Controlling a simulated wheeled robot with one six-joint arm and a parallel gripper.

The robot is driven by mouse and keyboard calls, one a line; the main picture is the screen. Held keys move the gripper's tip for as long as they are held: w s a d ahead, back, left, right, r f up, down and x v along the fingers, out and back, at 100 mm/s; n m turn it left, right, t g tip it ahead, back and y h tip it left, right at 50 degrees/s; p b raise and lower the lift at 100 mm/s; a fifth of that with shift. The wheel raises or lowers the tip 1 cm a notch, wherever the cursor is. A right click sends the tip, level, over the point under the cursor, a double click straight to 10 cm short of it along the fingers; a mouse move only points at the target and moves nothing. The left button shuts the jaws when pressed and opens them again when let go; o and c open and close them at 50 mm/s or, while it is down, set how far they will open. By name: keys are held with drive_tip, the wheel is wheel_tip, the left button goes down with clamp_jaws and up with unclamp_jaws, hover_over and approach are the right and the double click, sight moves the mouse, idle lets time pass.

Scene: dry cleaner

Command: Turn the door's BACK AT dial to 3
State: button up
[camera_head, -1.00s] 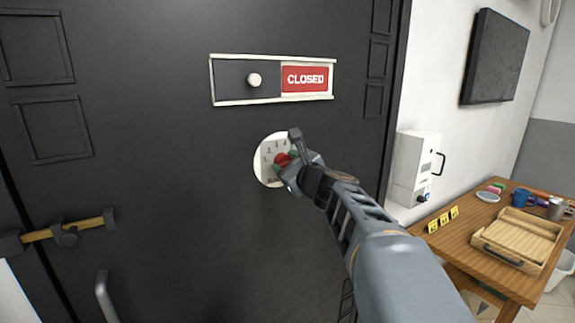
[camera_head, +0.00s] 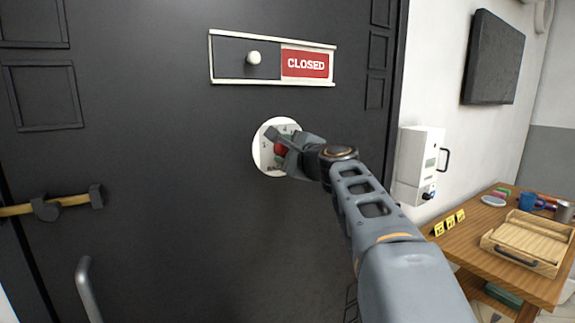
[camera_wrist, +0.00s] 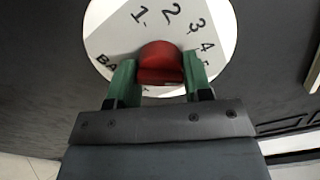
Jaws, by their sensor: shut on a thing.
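The BACK AT dial (camera_head: 260,158) is a white disc on the dark door, below the CLOSED sign. In the wrist view its face (camera_wrist: 110,35) shows the numbers 1, 2, 3 and 4, with part of the lettering covered. The red knob (camera_wrist: 160,60) stands at its middle and also shows in the head view (camera_head: 281,150). My gripper (camera_wrist: 159,76) is shut on the knob, one green finger on each side. In the head view my gripper (camera_head: 285,147) hides part of the disc. I cannot tell which number the knob points to.
The sliding CLOSED sign (camera_head: 304,63) has a white knob and sits above the dial. A yellow latch bar (camera_head: 68,199) and a grey handle (camera_head: 88,290) are at the door's left. A white wall box (camera_head: 415,155) and a wooden table (camera_head: 475,250) with a tray stand right.

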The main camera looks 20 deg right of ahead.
drive_tip(key=n+b, duration=0.1)
drive_tip(key=n, duration=0.1)
drive_tip(key=n+b, duration=0.1)
drive_tip(key=b, duration=0.1)
drive_tip(key=n+b, duration=0.2)
drive_tip(key=shift+f+n, duration=0.3)
drive_tip(key=shift+r+n+b, duration=0.2)
drive_tip(key=shift+n+b, duration=1.5)
drive_tip(key=shift+n, duration=0.9)
drive_tip(key=o, duration=0.9)
drive_tip(key=shift+r, duration=0.1)
drive_tip(key=s+d+b, duration=0.1)
drive_tip(key=s+b, duration=0.1)
drive_tip(key=s, duration=1.1)
drive_tip(key=shift+s+d+b, duration=0.3)
drive_tip(key=shift+s+b, duration=0.05)
